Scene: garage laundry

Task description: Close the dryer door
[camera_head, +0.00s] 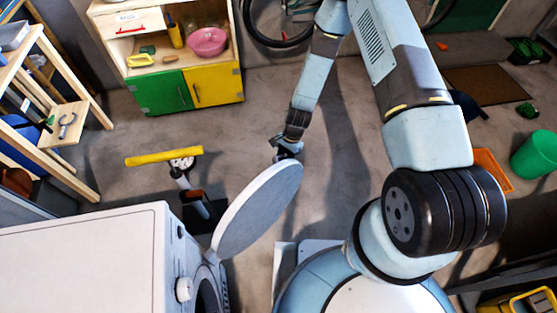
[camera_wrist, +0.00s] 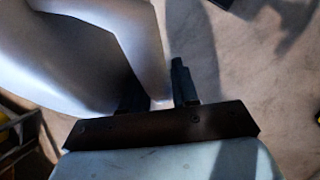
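The white dryer (camera_head: 80,255) stands at the lower left of the head view. Its round grey door (camera_head: 258,212) is swung open, standing out from the front. My gripper (camera_head: 287,150) is at the door's far edge, away from the hinge side. In the wrist view the door (camera_wrist: 75,60) fills the upper left, and its rim reaches down to my gripper (camera_wrist: 160,95). The right finger stands upright, with a narrow gap between it and the rim. The left finger is mostly hidden by the door. The fingers look apart; I cannot tell whether they touch the door.
A yellow-topped stick vacuum or similar tool (camera_head: 165,157) stands behind the dryer door. A wooden shelf (camera_head: 30,110) is at left, and a green and yellow cabinet (camera_head: 185,92) at the back. The concrete floor (camera_head: 245,110) beyond my gripper is clear.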

